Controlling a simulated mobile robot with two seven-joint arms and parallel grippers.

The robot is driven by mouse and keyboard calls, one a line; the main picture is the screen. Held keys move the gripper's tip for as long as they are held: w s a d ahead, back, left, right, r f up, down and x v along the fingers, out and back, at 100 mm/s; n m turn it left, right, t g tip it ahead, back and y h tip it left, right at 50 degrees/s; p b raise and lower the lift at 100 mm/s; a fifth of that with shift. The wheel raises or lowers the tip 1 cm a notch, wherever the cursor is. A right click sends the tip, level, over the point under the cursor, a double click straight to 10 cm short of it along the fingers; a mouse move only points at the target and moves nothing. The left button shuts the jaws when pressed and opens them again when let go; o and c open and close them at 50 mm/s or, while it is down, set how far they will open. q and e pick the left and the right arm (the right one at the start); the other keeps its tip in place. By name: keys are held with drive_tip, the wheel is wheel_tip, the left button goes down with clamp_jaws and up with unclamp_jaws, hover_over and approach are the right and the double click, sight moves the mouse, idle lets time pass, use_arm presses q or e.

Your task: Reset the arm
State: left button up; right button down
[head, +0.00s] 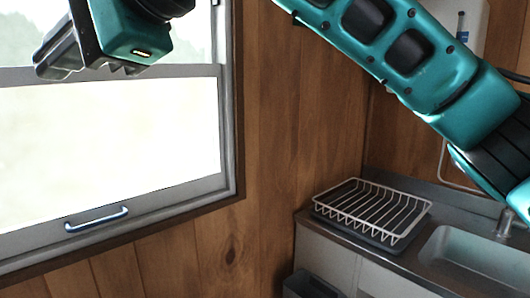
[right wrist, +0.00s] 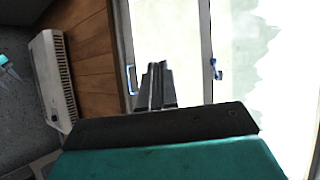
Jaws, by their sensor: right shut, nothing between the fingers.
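My right arm comes in from the right in the head view and reaches across the top, partly out of frame. My right gripper (head: 62,52) is at the upper left, in front of the window (head: 110,140). Its dark fingers are shut with nothing between them. In the right wrist view the right gripper (right wrist: 156,72) also shows with its fingers together, the bright window behind it.
A white wire dish rack (head: 372,208) stands on the counter beside a sink (head: 478,258) at the lower right. The window has a blue-grey handle (head: 97,219). Wood-panelled wall (head: 300,110) lies between window and counter. A white slatted unit (right wrist: 52,80) shows in the right wrist view.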

drive_tip(key=w+d+f+n+t, duration=0.5)
drive_tip(key=d+f+n, duration=0.2)
drive_tip(key=f+n, duration=0.2)
drive_tip(key=w+d+f+n+t+y, duration=0.1)
drive_tip(key=w+d+f+n+t, duration=0.4)
drive_tip(key=d+f+n, duration=0.4)
drive_tip(key=w+d+f+n+t, duration=0.4)
drive_tip(key=d+f+n+t, duration=0.15)
drive_tip(key=f+n, duration=0.35)
drive_tip(key=s+d+f+m+g+h, duration=0.1)
drive_tip(key=s+d+f+m+h, duration=0.15)
drive_tip(key=f+m, duration=0.4)
drive_tip(key=s+d+f+m+g+h, duration=0.1)
drive_tip(key=s+d+f+m+h, duration=0.2)
drive_tip(key=f, duration=0.6)
drive_tip(key=s+d+f+m+g+h, duration=0.1)
drive_tip(key=d+f+m+h, duration=0.3)
drive_tip(key=f, duration=0.4)
drive_tip(key=s+d+f+m+g+h, duration=0.1)
drive_tip(key=s+d+f+m+g, duration=0.1)
drive_tip(key=s+f, duration=0.4)
drive_tip(key=s+d+f+m+g+h, duration=0.1)
drive_tip(key=s+d+f+m+g, duration=0.2)
drive_tip(key=s+f, duration=0.4)
drive_tip(key=shift+d+m, duration=0.35)
drive_tip(key=shift+d, duration=0.05)
